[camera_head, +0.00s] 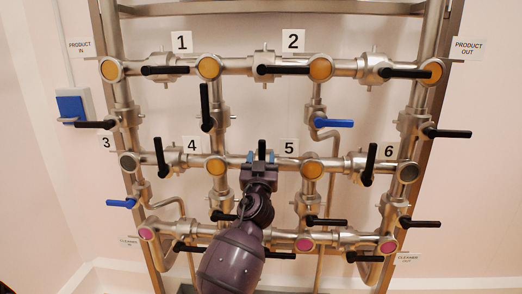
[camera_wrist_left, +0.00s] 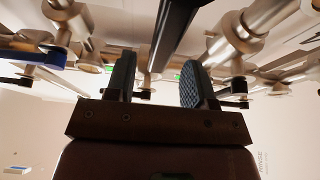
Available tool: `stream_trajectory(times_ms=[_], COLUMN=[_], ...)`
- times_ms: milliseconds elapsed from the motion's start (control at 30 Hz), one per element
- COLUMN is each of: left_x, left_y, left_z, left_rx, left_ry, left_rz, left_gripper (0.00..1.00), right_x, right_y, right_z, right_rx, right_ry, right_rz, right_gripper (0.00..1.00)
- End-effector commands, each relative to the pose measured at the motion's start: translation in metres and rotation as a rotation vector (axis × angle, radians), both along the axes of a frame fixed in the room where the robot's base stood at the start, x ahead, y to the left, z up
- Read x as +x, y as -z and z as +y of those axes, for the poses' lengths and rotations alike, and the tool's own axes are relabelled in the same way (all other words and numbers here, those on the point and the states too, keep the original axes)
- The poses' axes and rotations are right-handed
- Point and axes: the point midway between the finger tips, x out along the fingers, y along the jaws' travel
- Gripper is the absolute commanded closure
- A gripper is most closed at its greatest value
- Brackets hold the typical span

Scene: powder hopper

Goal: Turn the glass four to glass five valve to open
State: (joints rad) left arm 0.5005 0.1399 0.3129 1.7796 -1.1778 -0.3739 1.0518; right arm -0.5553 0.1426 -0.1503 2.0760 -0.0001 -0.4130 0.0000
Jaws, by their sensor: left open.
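The valve between sight glass four (camera_head: 215,167) and sight glass five (camera_head: 312,169) is in the middle row of pipes. Its black handle (camera_head: 262,148) points up, across the horizontal pipe. My left gripper (camera_head: 261,158) is in front of this valve and hides its body and the lower part of the handle. The gripper is open, with one finger on each side of the handle. In the left wrist view the black handle (camera_wrist_left: 176,34) runs between the two open fingers (camera_wrist_left: 157,82). I cannot tell whether either finger touches it. My right gripper is not in view.
Other black handles stand close by, such as the upright one left of glass four (camera_head: 160,158) and the one right of glass five (camera_head: 370,164). A blue handle (camera_head: 333,123) is at the upper right. Pipes and a steel frame (camera_head: 445,50) surround the valve.

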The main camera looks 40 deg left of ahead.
Motion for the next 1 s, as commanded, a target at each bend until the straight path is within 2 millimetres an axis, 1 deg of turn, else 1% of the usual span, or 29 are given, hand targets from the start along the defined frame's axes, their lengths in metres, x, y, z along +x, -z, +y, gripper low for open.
stream_trajectory(times_ms=[33,233,400,633,667,900,967,1000], left_x=[0.006,0.022,0.026,0.026,0.026,0.026,0.026,0.026], left_y=[-0.005,-0.011,-0.012,-0.012,-0.012,-0.012,-0.012,-0.012], left_z=[0.004,0.013,0.016,0.016,0.016,0.016,0.016,0.016], left_rx=[0.002,0.002,0.001,0.000,0.000,0.000,0.000,0.000], left_ry=[-0.002,-0.001,-0.001,0.000,0.000,0.000,0.000,0.000], left_rz=[-0.001,0.001,0.002,0.001,0.001,0.001,0.001,0.001], left_gripper=[0.51,0.51,0.51,0.51,0.54,0.91,1.00,1.00], right_x=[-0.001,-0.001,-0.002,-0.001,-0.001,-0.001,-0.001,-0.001], right_y=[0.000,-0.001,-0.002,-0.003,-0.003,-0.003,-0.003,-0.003], right_z=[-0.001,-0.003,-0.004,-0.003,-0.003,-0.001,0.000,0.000], right_rx=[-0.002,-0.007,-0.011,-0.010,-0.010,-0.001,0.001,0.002], right_ry=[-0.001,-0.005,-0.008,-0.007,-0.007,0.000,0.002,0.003], right_rz=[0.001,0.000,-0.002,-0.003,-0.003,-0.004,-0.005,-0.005], right_gripper=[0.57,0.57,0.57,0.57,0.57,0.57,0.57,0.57])
